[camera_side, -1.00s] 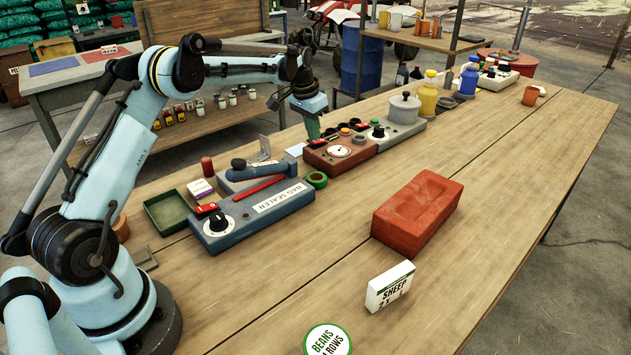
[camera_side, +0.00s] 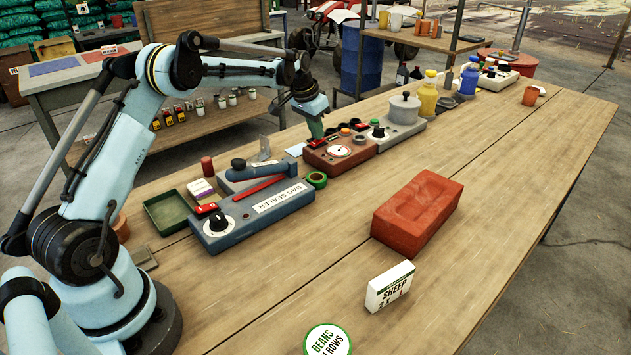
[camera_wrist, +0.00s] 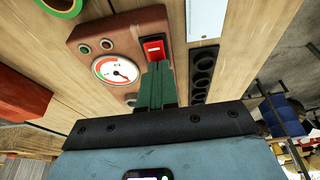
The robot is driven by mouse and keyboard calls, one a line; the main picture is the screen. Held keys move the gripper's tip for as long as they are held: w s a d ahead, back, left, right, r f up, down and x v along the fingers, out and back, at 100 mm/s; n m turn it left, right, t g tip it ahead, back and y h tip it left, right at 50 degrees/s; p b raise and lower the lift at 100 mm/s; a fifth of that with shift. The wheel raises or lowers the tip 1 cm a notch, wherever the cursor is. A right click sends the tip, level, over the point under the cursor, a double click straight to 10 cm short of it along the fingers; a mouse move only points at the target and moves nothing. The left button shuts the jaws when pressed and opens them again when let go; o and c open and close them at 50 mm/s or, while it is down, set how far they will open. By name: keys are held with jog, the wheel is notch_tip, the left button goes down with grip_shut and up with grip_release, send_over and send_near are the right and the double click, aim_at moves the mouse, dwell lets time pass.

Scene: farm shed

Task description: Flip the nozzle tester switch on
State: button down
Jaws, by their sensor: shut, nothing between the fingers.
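The nozzle tester is a red-brown box (camera_side: 334,166) with a round white gauge, on the workbench at the middle of the side view. In the wrist view the tester (camera_wrist: 135,27) shows its gauge (camera_wrist: 116,70) and a red rocker switch (camera_wrist: 154,48) in a dark surround. My gripper (camera_wrist: 158,66) has its green fingers shut and empty, with the tips at the near edge of the switch. I cannot tell whether they touch it.
A blue-grey bag sealer (camera_side: 250,213) stands left of the tester, and a grey box with a pot (camera_side: 403,110) stands right of it. A dark strip with round holes (camera_wrist: 202,75) lies beside the tester. A red brick-like block (camera_side: 418,210) sits in front. The front bench is mostly clear.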

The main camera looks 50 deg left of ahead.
jog(key=shift+r, duration=0.1)
jog(key=v, duration=0.4)
jog(key=shift+r, duration=0.35)
jog(key=s+r, duration=0.5)
jog(key=r, duration=0.2)
jog(key=shift+r, duration=0.3)
jog(key=s+d+t, duration=0.3)
jog(key=s+d, duration=1.2)
jog(key=d, duration=0.1)
jog(key=s+d+f, duration=0.3)
jog(key=s+f, duration=0.1)
jog(key=s, duration=0.2)
jog(key=shift+d+f+t, duration=0.35)
jog(key=shift+f+t, duration=0.05)
